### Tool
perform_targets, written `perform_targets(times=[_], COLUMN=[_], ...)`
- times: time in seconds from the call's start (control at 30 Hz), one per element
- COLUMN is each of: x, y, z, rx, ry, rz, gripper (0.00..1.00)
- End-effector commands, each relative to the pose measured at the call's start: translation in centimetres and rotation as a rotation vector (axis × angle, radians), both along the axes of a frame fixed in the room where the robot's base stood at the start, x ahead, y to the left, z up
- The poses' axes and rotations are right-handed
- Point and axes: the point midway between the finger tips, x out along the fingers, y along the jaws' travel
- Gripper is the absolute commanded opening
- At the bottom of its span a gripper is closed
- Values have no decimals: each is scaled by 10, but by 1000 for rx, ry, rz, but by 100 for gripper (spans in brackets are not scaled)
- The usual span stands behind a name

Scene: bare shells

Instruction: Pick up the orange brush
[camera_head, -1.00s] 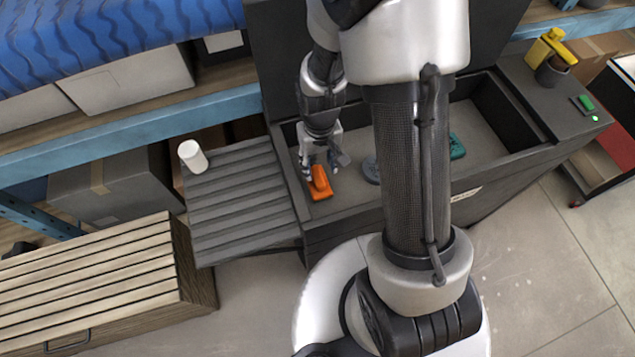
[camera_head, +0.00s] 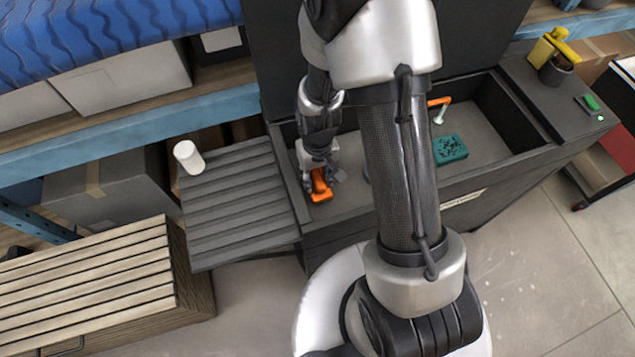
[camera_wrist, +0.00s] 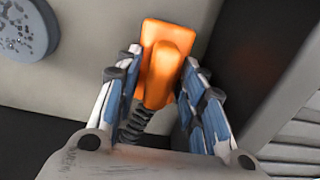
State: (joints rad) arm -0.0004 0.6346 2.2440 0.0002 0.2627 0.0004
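The orange brush (camera_head: 320,186) lies near the left end of the dark open box (camera_head: 350,215). My gripper (camera_head: 322,180) is down over it. In the wrist view the brush (camera_wrist: 168,55) lies between the two fingers of my gripper (camera_wrist: 160,70), one on each side. The fingers look apart, with a slim gap beside the brush, and I see no clear grip. The near part of the brush is partly hidden low between the fingers.
A grey round disc (camera_wrist: 25,28) lies beside the brush. A teal block (camera_head: 450,150) and an orange bent-handled item (camera_head: 439,104) are farther right in the box. A slatted grey shelf (camera_head: 235,215) with a white cylinder (camera_head: 189,157) adjoins the box's left wall.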

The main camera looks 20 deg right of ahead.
Motion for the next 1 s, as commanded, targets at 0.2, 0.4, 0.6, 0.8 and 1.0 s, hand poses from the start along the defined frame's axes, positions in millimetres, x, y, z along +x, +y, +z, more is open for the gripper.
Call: perform_targets(times=[0.2,0.4,0.6,0.8,1.0], x=[0,0,0,0,1], y=[0,0,0,0,0], z=[0,0,0,1,14], rx=[0,0,0,0,0], ry=[0,0,0,0,-3], rz=[0,0,0,0,0], gripper=[20,6,0,0,0])
